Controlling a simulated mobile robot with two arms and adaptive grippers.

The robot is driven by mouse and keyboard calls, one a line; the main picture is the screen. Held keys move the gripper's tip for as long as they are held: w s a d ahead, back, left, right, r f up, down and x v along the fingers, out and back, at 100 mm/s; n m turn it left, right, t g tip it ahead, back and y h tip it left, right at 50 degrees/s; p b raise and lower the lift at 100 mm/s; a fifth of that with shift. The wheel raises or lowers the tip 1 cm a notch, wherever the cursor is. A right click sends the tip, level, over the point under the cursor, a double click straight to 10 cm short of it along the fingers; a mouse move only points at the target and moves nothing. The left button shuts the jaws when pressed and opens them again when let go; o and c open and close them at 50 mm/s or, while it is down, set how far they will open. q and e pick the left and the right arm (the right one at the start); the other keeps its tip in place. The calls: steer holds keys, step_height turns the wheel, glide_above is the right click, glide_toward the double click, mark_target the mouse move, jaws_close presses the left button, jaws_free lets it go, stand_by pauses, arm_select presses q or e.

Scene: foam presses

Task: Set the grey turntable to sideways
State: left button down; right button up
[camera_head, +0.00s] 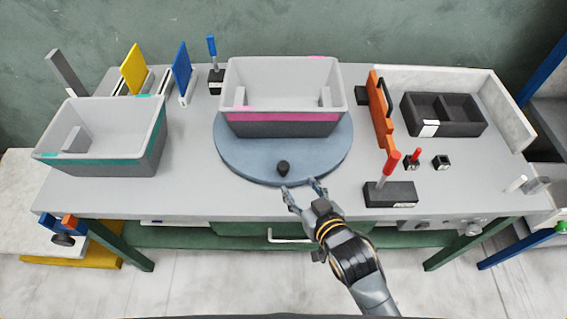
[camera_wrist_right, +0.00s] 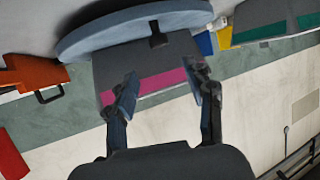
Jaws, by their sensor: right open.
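The grey-blue round turntable (camera_head: 237,157) lies on the middle of the table. A grey bin with a pink stripe (camera_head: 281,114) stands on its back part, long side facing me. A small black knob (camera_head: 283,168) stands up near the turntable's front edge. My right gripper (camera_head: 304,188) is open and empty just in front of the turntable, a little right of the knob. In the right wrist view the turntable (camera_wrist_right: 125,27), the knob (camera_wrist_right: 158,36) and the pink-striped bin (camera_wrist_right: 150,87) show beyond the open fingers (camera_wrist_right: 160,92). My left gripper is not in view.
A teal-striped grey bin (camera_head: 110,160) stands at the left. Yellow (camera_head: 134,70) and blue (camera_head: 181,70) panels stand behind it. At right are an orange panel (camera_head: 378,110), a black divided tray (camera_head: 443,122) and a red-handled black block (camera_head: 390,194).

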mark_target(284, 167)
steer(key=p+x, duration=0.1)
steer(key=x, duration=1.1)
steer(key=shift+f, duration=0.1)
steer(key=shift+d, duration=0.1)
steer(key=shift+s, duration=0.1)
jaws_close()
